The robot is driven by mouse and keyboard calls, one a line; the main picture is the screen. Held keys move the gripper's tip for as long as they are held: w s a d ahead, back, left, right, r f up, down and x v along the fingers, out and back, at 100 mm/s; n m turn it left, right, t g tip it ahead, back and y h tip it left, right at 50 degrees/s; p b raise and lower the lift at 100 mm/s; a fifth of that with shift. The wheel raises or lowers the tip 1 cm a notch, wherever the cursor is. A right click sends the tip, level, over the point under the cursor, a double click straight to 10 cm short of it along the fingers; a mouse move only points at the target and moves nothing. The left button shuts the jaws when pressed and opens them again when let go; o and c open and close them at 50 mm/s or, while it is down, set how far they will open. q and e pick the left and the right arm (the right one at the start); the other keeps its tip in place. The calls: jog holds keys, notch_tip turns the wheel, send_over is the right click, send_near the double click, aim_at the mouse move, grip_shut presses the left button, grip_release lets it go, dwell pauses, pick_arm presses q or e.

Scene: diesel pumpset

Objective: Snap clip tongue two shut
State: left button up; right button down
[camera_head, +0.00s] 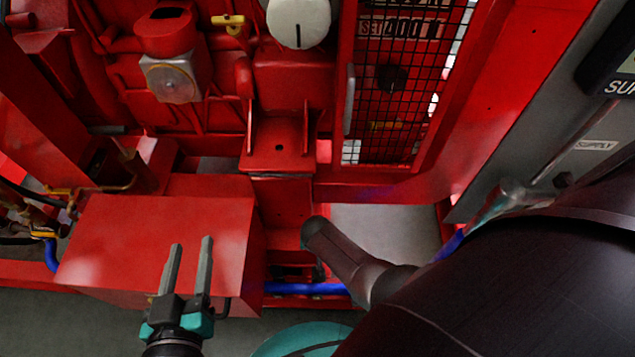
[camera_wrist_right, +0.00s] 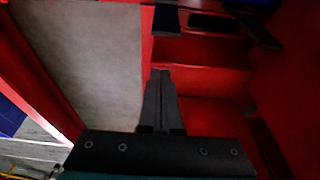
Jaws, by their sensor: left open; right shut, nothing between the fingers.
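I cannot make out clip tongue two for certain. In the right wrist view, two dark pieces, a left one (camera_wrist_right: 166,19) and a right one (camera_wrist_right: 255,28), sit at the top beside a dark slot in a red surface. I cannot tell whether either is the tongue. My right gripper (camera_wrist_right: 161,73) is shut and empty, its fingertips together below the left dark piece and apart from it in the picture. In the head view my right arm hides that gripper. My left gripper (camera_head: 191,243) is open and empty, in front of a red box (camera_head: 160,235).
A red engine frame with a black mesh guard (camera_head: 400,80) stands behind. A blue pipe (camera_head: 305,288) runs low beside the red box. A grey panel (camera_head: 555,130) with a supply label is at right. Pale floor (camera_head: 395,230) shows through a gap in the frame.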

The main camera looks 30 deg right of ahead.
jog(key=shift+f, duration=0.25)
jog(key=shift+s+a+r, duration=0.15)
jog(key=shift+s+a, duration=0.35)
jog(key=shift+s, duration=0.35)
jog(key=shift+s+a+r, duration=0.15)
jog(key=shift+s+a, duration=0.35)
jog(key=shift+s, duration=0.35)
